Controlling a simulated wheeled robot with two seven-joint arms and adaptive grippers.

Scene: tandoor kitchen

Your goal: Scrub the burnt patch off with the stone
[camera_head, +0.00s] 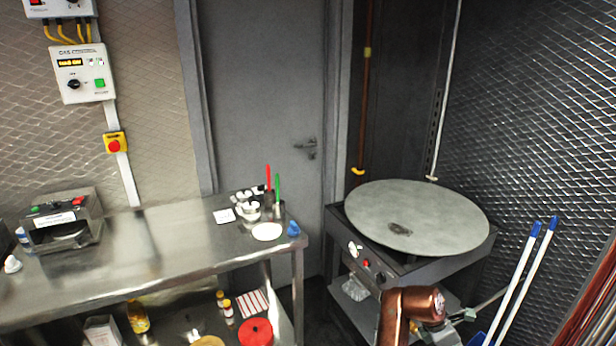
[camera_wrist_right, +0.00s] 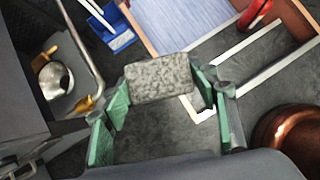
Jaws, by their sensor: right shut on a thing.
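The stone (camera_wrist_right: 160,76) is a speckled grey block, held between the green finger pads of my right gripper (camera_wrist_right: 160,92) in the right wrist view. The gripper is shut on it, with dark floor below. The round grey griddle plate (camera_head: 440,205) lies on a metal stand at the right in the head view. The burnt patch (camera_head: 400,230) is a small dark smudge near the plate's front left. In the head view the stone cannot be made out, and my right arm is low in front of the stand, apart from the plate. My left gripper is not in view.
A steel table (camera_head: 150,270) with small bowls and utensils stands left of the griddle. Blue-capped white handles (camera_head: 527,262) lean at the right. The wrist view shows a blue dustpan (camera_wrist_right: 118,36) and a copper vessel (camera_wrist_right: 290,142). The air above the plate is clear.

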